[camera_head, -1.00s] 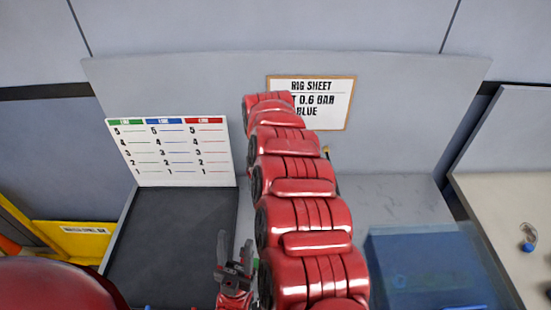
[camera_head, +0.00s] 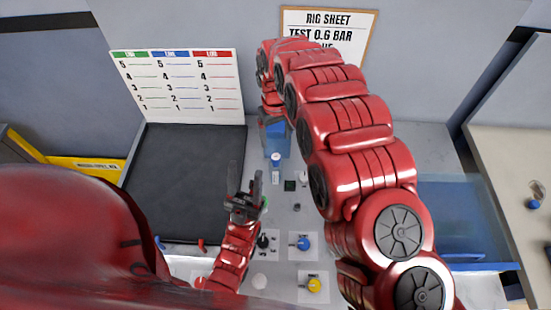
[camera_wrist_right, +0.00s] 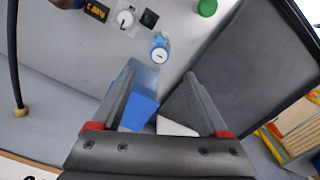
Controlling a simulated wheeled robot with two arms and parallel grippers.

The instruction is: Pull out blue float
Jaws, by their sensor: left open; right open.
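A small blue-and-white cylinder (camera_head: 276,160) stands upright on the grey panel; it also shows in the right wrist view (camera_wrist_right: 159,49). Behind it is a translucent blue box (camera_head: 279,140), seen in the right wrist view as a blue block (camera_wrist_right: 140,108) partly behind one finger. I cannot tell which of these is the blue float. My right gripper (camera_wrist_right: 160,75) is open, its fingers pointing towards the blue-and-white cylinder with nothing gripped. In the head view my right arm hides its fingers. My left gripper (camera_head: 245,178) is open and empty, left of the cylinder, fingers up.
A dark mat (camera_head: 188,180) lies at left under a white score board (camera_head: 178,85). Blue (camera_head: 303,243), yellow (camera_head: 314,285) and black (camera_head: 263,241) knobs sit on the near panel. A green cap (camera_wrist_right: 207,8) is close by. A translucent blue bin (camera_head: 465,215) stands right.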

